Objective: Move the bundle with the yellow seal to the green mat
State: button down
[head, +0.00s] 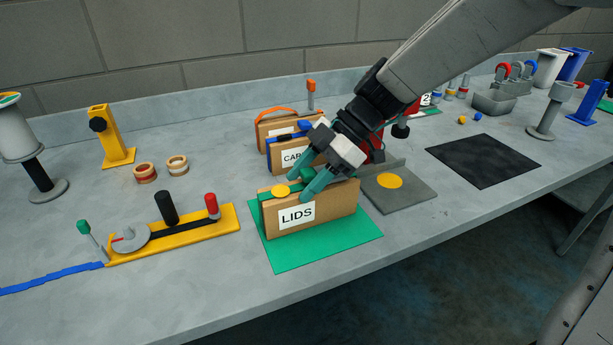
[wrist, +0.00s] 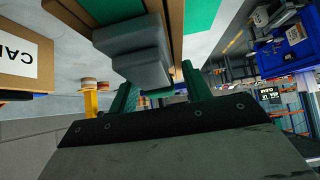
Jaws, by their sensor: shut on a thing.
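The bundle with the yellow seal (head: 335,207) is brown card with a white "LIDS" label, a green strap and a yellow disc on top. It stands upright on the green mat (head: 280,262), seemingly resting on it. My gripper (head: 306,184) reaches down from the upper right, its teal fingers shut on the top of this bundle. In the wrist view the fingers (wrist: 160,95) point at a grey block and brown card panels (wrist: 176,22), with green mat (wrist: 203,14) beyond. The fingertip contact is partly hidden.
Behind stand a blue-strapped bundle (head: 280,165) with a partly hidden label and an orange-strapped bundle (head: 266,127). A grey plate with a yellow disc (head: 412,197) lies right of the mat. A yellow fixture (head: 190,233) is at left. The black mat (head: 483,160) is empty.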

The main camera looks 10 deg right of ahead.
jog(key=c, duration=0.7)
grip_release()
jog(key=shift+o, duration=0.2)
jog(key=v, duration=0.7)
jog(key=shift+w+d+r, duration=0.1)
jog(key=shift+d+r, duration=0.15)
jog(key=s+d+m+t+h, duration=0.2)
jog(key=s+d+m+h, duration=0.2)
jog(key=s+d+m, duration=0.4)
jog(key=s+d+f+m+t+h, duration=0.1)
jog(key=s+d+m+h, duration=0.3)
jog(key=s+d+m, duration=0.4)
jog(key=s+m, duration=0.5)
jog(key=shift+t+h, duration=0.3)
jog(key=shift+t, duration=0.1)
jog(key=shift+f, duration=0.15)
